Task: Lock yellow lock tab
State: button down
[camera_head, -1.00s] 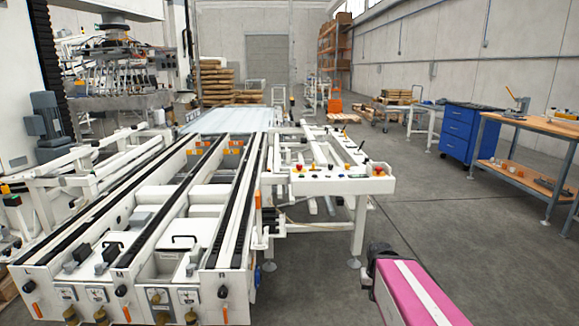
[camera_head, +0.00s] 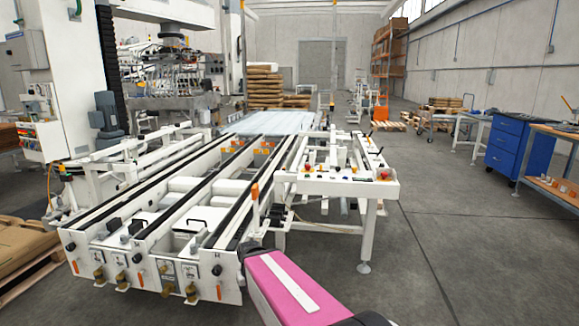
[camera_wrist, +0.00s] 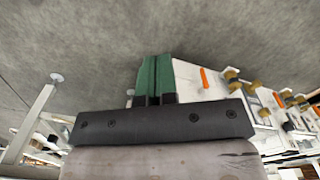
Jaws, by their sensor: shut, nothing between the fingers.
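Several brass-yellow fittings sit low on the front face of the white conveyor machine in the head view, one of them a fitting (camera_head: 191,293) near its right end. Brass fittings (camera_wrist: 231,74) also show at the right of the wrist view, beside an orange handle (camera_wrist: 204,77). I cannot tell which of these, if any, is the yellow lock tab. My gripper (camera_wrist: 155,62) has green fingers, shut and empty, with the machine's white front behind and to their right. In the head view my pink arm link shows, but the gripper itself is hidden.
The white conveyor machine (camera_head: 205,240) fills the middle left. A white side frame with a red-button panel (camera_head: 345,184) stands to its right. A blue cabinet (camera_head: 513,143) and a wooden workbench (camera_head: 560,133) stand at right. The grey floor (camera_head: 450,250) between is open.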

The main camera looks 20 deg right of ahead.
jog(key=shift+a, duration=0.25)
